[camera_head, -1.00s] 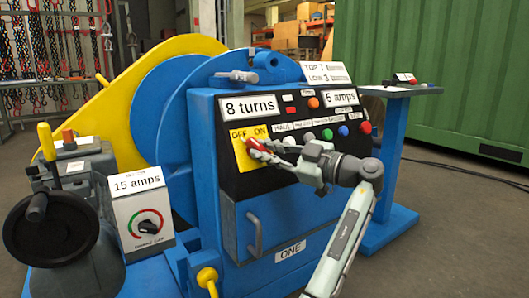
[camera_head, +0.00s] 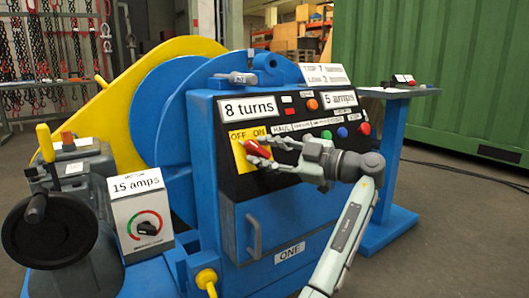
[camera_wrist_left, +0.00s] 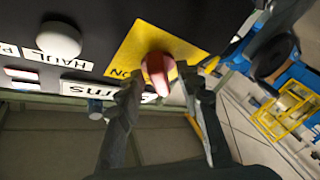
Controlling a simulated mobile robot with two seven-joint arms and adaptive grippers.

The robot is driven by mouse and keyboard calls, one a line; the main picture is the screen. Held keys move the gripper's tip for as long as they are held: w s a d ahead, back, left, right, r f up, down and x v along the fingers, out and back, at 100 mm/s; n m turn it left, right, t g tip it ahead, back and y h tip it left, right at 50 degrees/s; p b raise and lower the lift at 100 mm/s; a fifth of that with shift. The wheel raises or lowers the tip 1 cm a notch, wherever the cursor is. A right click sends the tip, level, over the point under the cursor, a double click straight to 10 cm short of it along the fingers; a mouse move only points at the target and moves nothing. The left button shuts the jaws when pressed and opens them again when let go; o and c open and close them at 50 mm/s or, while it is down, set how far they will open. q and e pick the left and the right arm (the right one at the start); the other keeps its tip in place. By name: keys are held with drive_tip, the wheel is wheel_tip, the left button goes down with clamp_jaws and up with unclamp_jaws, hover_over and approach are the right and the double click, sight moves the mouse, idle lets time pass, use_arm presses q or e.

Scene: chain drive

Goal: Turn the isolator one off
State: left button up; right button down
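The isolator is a red handle (camera_head: 257,147) on a yellow plate (camera_head: 239,155) marked OFF at left and ON at right, on the sloping black panel of the blue machine labelled ONE. The handle is tilted, its right end lower in the head view. My left gripper (camera_head: 259,153) is at the plate, its fingers spread on either side of the handle. In the left wrist view the red handle (camera_wrist_left: 157,72) shows between the two fingertips (camera_wrist_left: 163,84), which look apart from it; contact is hard to tell. My right gripper is not in view.
A grey box with a 15 amps dial (camera_head: 146,227) stands at left. A blue side stand (camera_head: 393,150) is at right.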

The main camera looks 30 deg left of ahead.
use_arm(q)
drive_tip(key=d, duration=1.2)
drive_tip(key=shift+w, duration=0.2)
